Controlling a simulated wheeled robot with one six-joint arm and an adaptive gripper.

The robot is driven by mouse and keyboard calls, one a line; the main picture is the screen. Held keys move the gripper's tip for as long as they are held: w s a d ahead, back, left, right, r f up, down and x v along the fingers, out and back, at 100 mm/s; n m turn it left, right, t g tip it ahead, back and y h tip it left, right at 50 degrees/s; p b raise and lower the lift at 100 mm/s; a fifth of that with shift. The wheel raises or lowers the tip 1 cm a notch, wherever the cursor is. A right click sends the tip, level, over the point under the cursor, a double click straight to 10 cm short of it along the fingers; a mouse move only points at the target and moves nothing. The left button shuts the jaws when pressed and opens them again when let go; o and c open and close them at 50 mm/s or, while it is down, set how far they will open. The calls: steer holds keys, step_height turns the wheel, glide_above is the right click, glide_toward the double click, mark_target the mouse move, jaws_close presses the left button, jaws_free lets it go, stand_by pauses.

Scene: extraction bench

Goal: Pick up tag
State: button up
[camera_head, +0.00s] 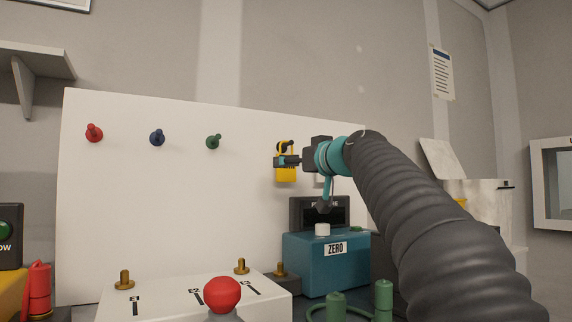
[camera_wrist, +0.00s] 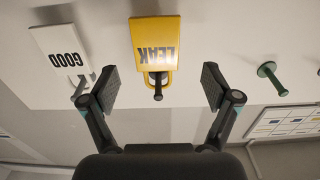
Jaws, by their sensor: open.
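A yellow tag (camera_head: 286,174) hangs by its loop from a dark peg on the white board. In the wrist view, which is upside down, the tag (camera_wrist: 156,40) reads LEAK, and the peg (camera_wrist: 158,88) runs through its loop. My gripper (camera_head: 281,161) is at the tag. In the wrist view my gripper (camera_wrist: 160,87) is open, with one finger on each side of the loop and peg and gaps on both sides. A white tag (camera_wrist: 62,50) reading GOOD hangs beside it, near the left finger; in the head view my gripper mostly hides it.
Red (camera_head: 94,132), blue (camera_head: 157,138) and green (camera_head: 214,141) pegs stick out of the board (camera_head: 180,200) and look empty. A teal ZERO box (camera_head: 325,265) stands below my gripper. A white panel with brass posts and a red knob (camera_head: 223,294) is in front.

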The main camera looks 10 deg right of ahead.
steer(key=p+x, duration=0.1)
steer(key=x, duration=0.3)
steer(key=shift+w+f+p, duration=0.1)
steer(key=shift+w+p, duration=0.2)
steer(key=shift+w, duration=0.1)
steer(key=c, duration=1)
steer(key=shift+c, duration=0.2)
steer(key=shift+d+r, duration=0.1)
steer(key=shift+r, duration=0.5)
steer(key=b+v, duration=0.4)
steer(key=v, duration=1.4)
steer(key=shift+r+b, duration=0.2)
steer(key=shift+b, duration=0.1)
